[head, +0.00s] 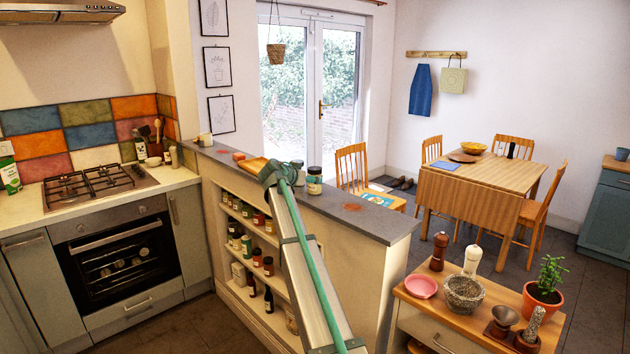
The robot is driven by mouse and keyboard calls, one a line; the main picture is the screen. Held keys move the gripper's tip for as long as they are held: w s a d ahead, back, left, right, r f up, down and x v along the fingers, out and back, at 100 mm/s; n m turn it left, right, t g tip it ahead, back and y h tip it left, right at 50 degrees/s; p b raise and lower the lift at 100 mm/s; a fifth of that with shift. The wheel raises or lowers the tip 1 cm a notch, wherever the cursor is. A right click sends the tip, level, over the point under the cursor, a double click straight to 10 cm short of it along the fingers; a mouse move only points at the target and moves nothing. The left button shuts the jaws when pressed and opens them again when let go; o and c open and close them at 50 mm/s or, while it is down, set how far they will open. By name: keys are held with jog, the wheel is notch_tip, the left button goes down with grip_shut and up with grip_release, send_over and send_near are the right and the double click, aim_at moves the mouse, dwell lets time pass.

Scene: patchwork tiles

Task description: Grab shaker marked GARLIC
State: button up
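No label reading GARLIC can be made out in the head view; the lettering on the jars is too small to read. Several small jars and bottles (246,246) stand on the shelves in the kitchen side of the half wall. A jar with a dark lid and a green label (314,181) stands on the grey ledge, just right of my arm. Another jar beside it is partly hidden by my arm. My arm rises from the bottom centre across the shelves to the ledge. The fingers of my gripper cannot be seen.
The grey ledge (375,219) also holds a pale mug (205,140) at its far end. A wooden cabinet at right front carries a pink plate (421,286), a stone mortar (464,294), two mills and a potted plant (545,283). A gas hob (92,184) is at left.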

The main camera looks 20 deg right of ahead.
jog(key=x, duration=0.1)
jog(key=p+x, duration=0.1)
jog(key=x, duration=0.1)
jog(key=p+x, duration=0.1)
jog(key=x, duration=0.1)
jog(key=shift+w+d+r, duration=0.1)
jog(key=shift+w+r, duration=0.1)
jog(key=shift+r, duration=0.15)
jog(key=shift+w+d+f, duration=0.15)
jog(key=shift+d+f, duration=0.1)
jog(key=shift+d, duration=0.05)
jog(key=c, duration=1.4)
